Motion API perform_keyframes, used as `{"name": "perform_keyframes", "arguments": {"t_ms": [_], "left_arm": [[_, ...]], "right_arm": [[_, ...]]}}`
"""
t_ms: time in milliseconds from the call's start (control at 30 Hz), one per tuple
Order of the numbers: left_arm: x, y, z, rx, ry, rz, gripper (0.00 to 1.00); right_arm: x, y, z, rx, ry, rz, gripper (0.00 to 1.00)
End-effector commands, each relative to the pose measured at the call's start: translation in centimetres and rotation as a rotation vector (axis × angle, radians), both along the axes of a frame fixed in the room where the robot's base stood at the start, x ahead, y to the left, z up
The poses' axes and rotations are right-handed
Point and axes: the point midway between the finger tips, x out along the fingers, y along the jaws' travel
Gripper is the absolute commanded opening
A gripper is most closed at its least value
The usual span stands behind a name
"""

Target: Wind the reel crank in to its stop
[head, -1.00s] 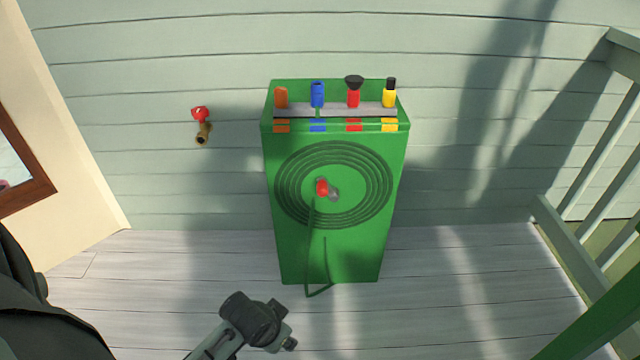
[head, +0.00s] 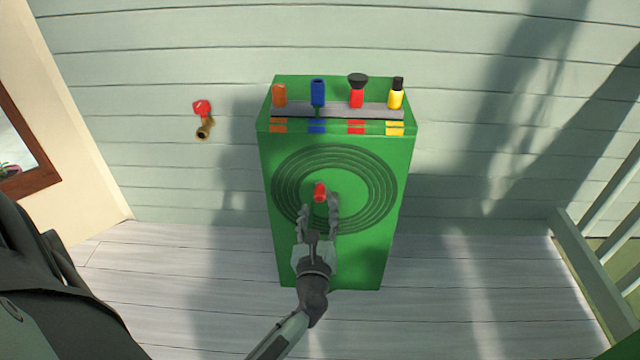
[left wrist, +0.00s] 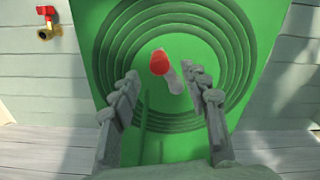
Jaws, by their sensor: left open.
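The green reel box (head: 345,265) stands against the wall with dark coil rings on its front. The crank's red knob (head: 320,192) sits near the middle of the rings. In the left wrist view the red knob (left wrist: 160,62) is at the end of a grey crank arm (left wrist: 174,82) that slopes down to the right. My left gripper (head: 318,208) is open in front of the box, its fingers just below and to either side of the knob. In the left wrist view the knob is beyond the fingertips (left wrist: 162,78). My right gripper is not in view.
Orange (head: 279,95), blue (head: 318,93), red (head: 356,97) and yellow (head: 396,94) nozzles stand in a rack on the box top. A brass tap with a red handle (head: 202,108) is on the wall at left. A railing (head: 590,265) stands at right.

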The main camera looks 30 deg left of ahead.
Motion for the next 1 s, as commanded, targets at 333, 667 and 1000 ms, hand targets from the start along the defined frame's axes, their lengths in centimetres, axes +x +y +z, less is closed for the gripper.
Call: {"name": "perform_keyframes", "arguments": {"t_ms": [333, 667, 1000], "left_arm": [[4.4, 2.9, 0.2, -0.007, -0.008, 0.008, 0.46], [6.3, 4.1, 0.1, -0.008, -0.006, 0.007, 0.46], [6.3, 4.1, 0.1, -0.007, -0.006, 0.007, 0.27]], "right_arm": [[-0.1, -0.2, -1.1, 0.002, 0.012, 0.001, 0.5], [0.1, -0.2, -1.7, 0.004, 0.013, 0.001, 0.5], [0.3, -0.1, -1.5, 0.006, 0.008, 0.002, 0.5]]}}
